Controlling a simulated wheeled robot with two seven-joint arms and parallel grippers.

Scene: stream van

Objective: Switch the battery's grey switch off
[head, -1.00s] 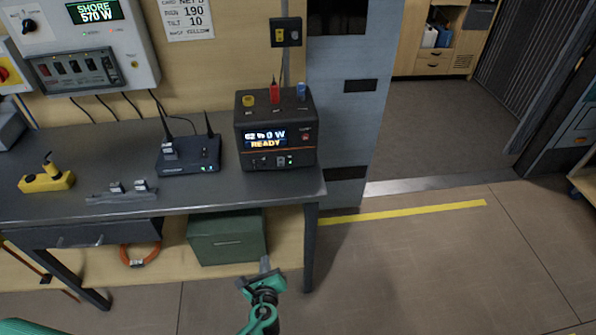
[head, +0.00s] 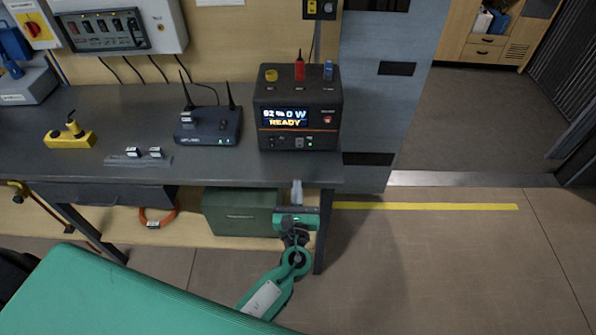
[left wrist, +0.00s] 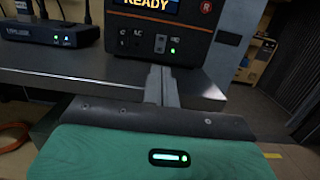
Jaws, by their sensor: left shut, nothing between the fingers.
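The battery (head: 297,107) is a black box with an orange line at the right end of the grey bench. Its screen reads READY. A small grey switch (head: 299,143) sits low on its front, beside a green light. In the left wrist view the grey switch (left wrist: 160,43) stands just beyond my fingertips. My left gripper (head: 297,186) is shut and empty, at the bench's front edge below the battery. In the left wrist view its closed fingers (left wrist: 162,72) point toward the battery's front, apart from the switch. My right gripper is out of view.
The bench top (head: 225,165) is clear in front of the battery. A router with antennas (head: 210,128) stands to its left, a yellow block (head: 70,135) farther left. A green box (head: 240,213) sits under the bench. Open floor (head: 430,260) lies to the right.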

